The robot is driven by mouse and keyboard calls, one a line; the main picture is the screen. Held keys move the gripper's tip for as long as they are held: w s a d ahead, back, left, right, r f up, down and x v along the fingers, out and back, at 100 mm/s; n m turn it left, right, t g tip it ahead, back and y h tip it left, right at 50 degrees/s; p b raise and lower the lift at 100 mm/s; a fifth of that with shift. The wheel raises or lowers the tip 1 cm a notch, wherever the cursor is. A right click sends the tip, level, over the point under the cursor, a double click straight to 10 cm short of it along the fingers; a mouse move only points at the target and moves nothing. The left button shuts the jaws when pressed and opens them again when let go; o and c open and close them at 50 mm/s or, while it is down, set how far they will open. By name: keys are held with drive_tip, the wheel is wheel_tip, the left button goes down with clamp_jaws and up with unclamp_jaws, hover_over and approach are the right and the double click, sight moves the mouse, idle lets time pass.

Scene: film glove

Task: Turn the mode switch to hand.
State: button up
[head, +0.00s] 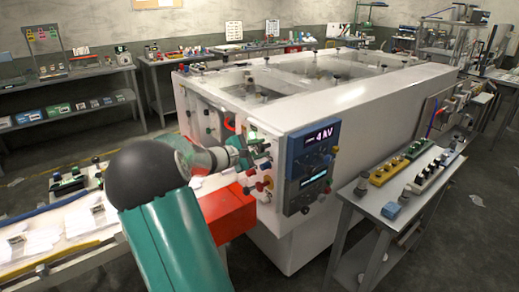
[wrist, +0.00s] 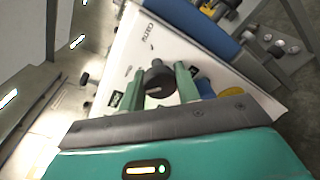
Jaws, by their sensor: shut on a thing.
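A dark round knob (wrist: 157,80), which looks like the mode switch, sits on a white panel (wrist: 182,52) in the wrist view. The green fingers of my gripper (wrist: 160,84) stand on either side of it and are shut on it. A light mark shows on the knob's face. Small black labels flank the knob, too small to read, so I cannot tell which position it points to. In the head view my gripper (head: 252,153) is at the near end face of the large white machine (head: 300,120); the knob there is hidden behind the fingers.
A red box (head: 228,210) lies under my arm. A grey side table (head: 372,200) stands at right. Bare floor shows between it and the machine.

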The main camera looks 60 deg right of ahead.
drive_tip(key=shift+f, duration=0.1)
idle(0.4)
drive_tip(key=o, duration=1)
drive_tip(key=shift+c, duration=0.2)
drive_tip(key=v, duration=1.3)
drive_tip(key=shift+w+a, duration=0.15)
drive_tip(key=shift+a, duration=0.2)
drive_tip(key=shift+a, duration=0.1)
drive_tip(key=s+a+m+t+y, duration=0.1)
drive_tip(key=a+t+y, duration=0.3)
drive_tip(key=a, duration=1.1)
drive_tip(key=s+a+m+t+y, duration=0.1)
drive_tip(key=s+a+t+y, duration=0.2)
drive_tip(key=a, duration=1.2)
drive_tip(key=s+a+m+t+y, duration=0.1)
drive_tip(key=a+t+y, duration=0.5)
drive_tip(key=a, duration=1)
drive_tip(key=shift+s+f+y, duration=0.15)
drive_tip(key=shift+s+y, duration=0.75)
